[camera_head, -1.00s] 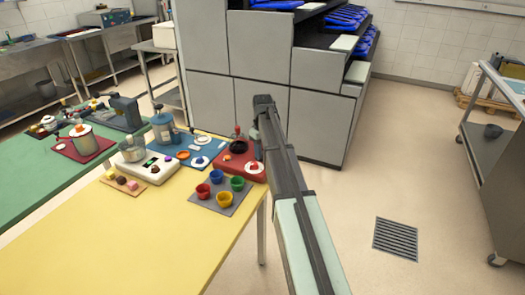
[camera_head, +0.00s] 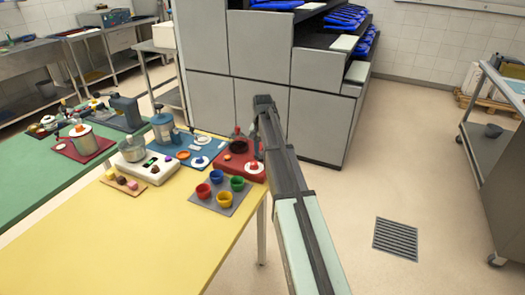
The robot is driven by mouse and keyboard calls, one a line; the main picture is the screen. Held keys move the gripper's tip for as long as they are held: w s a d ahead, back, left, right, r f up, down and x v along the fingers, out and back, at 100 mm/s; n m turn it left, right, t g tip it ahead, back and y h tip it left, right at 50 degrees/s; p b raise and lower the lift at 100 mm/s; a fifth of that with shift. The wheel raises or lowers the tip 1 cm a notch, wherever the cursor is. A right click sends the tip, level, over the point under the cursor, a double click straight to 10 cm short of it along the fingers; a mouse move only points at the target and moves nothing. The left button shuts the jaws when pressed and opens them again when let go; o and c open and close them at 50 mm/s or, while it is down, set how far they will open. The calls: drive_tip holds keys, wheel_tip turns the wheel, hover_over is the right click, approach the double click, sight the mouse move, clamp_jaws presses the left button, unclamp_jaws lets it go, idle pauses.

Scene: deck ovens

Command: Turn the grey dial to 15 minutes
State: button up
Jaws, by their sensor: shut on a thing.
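My arm reaches over the back right corner of the yellow table, and my gripper (camera_head: 257,152) points down at the right side of a red panel (camera_head: 226,166). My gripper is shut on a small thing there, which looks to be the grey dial. The dial is mostly hidden by the fingers, and its pointer and markings cannot be read. On the same panel, a white disc with a red centre (camera_head: 254,168) lies just in front of the gripper. A dark round part (camera_head: 238,147) lies to its left.
A grey mat with several coloured cups (camera_head: 217,194) lies in front of the red panel. A blue board (camera_head: 187,144) and a white scale with a pot (camera_head: 150,170) stand to the left. The yellow table's front is clear. Large ovens (camera_head: 265,105) stand behind.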

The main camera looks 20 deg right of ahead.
sight(262, 153)
drive_tip(key=m, duration=0.5)
drive_tip(key=shift+m, duration=0.3)
drive_tip(key=m, duration=0.4)
drive_tip(key=shift+m, duration=0.4)
drive_tip(key=o, duration=1)
drive_tip(key=shift+r, duration=0.1)
wheel_tip(262, 153, up, 14)
drive_tip(key=shift+f, duration=0.2)
idle(0.3)
